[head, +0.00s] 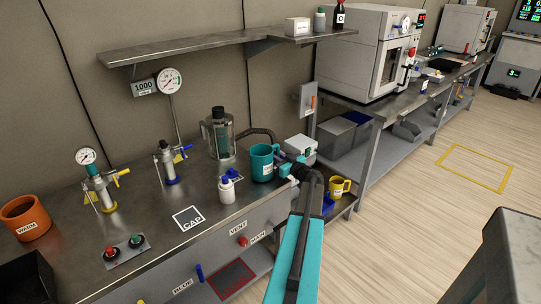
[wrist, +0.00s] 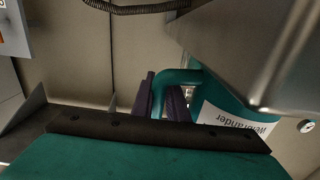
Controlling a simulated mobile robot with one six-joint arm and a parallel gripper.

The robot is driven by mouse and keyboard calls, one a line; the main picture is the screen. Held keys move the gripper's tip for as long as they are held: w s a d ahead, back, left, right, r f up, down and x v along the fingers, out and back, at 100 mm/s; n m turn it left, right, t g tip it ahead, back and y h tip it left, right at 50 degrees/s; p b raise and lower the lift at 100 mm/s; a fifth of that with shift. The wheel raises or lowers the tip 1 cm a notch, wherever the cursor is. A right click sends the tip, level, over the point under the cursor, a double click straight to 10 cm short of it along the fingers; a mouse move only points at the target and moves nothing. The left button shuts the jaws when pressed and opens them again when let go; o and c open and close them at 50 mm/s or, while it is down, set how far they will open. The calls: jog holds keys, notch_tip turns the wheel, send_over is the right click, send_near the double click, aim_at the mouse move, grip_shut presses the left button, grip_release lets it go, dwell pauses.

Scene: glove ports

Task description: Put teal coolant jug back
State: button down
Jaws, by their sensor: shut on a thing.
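The teal coolant jug (head: 262,165) is upright at the right end of the steel bench. I cannot tell whether its base touches the bench top. My gripper (head: 287,170) is on the right side of the jug, shut on its handle. In the wrist view the dark fingers (wrist: 163,100) close around the teal handle. The jug's body (wrist: 205,88) with a white label stands beside them to the right. Part of the jug is cut off or hidden there by my gripper and a grey metal surface.
A white bottle with a blue cap (head: 226,190) stands close left of the jug. A glass vessel (head: 217,135) with a dark hose is behind it. A white box (head: 300,148) and a yellow mug (head: 340,187) are to the right. A shelf (head: 205,46) hangs above.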

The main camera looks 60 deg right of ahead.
jog(key=shift+f, duration=0.1)
jog(key=c, duration=1.7)
grip_release()
jog(key=shift+c, duration=0.2)
jog(key=b+v, duration=0.1)
jog(key=v, duration=1.1)
jog(key=shift+s, duration=0.1)
